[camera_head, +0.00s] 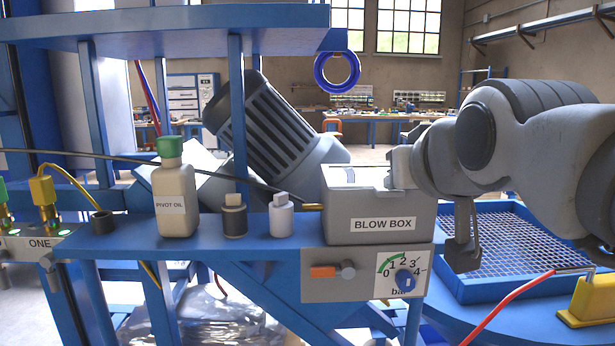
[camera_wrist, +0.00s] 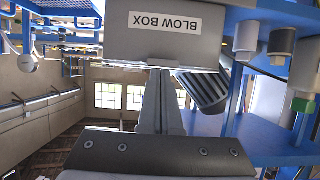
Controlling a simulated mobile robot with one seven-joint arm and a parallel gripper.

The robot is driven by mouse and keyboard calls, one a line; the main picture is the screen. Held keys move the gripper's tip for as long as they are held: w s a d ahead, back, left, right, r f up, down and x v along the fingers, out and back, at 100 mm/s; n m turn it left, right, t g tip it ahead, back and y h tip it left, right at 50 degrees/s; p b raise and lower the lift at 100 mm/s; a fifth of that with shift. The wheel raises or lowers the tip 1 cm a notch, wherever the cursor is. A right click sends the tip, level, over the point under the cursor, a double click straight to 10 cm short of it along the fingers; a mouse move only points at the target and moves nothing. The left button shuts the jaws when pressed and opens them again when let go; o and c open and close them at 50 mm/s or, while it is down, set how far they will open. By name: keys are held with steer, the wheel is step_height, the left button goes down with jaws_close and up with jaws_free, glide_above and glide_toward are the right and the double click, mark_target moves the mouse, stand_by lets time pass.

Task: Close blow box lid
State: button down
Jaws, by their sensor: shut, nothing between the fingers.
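The grey blow box (camera_head: 375,222) stands on the blue bench, its labelled front facing me. Its lid (camera_head: 350,178) shows as a light grey, nearly flat top with no panel standing up; I cannot tell whether a small gap remains. My gripper (camera_head: 398,168) comes in from the right at the top right corner of the box and hides part of the lid there. In the wrist view the blow box (camera_wrist: 165,45) appears upside down, and my shut, empty gripper (camera_wrist: 163,73) points at its top edge. I cannot tell whether the fingers touch it.
Left of the box stand a white-capped bottle (camera_head: 281,218), a dark jar (camera_head: 235,218) and a pivot oil bottle (camera_head: 175,195). A pressure panel (camera_head: 330,285) sits below the box. A blue mesh tray (camera_head: 510,250) lies to the right. A grey motor (camera_head: 270,125) is behind.

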step_height(320, 180, down, 2)
steer(key=shift+s+f+g, duration=0.1)
steer(key=shift+g, duration=0.2)
steer(key=r+p+v, duration=0.1)
steer(key=p+v, duration=0.4)
steer(key=v, duration=1.3)
steer(key=w+f+g, duration=0.3)
steer(key=f+g, duration=0.4)
steer(key=f, duration=1.8)
step_height(320, 180, up, 23)
steer(key=p, duration=2.3)
steer(key=shift+p, duration=0.35)
steer(key=shift+s+d, duration=0.1)
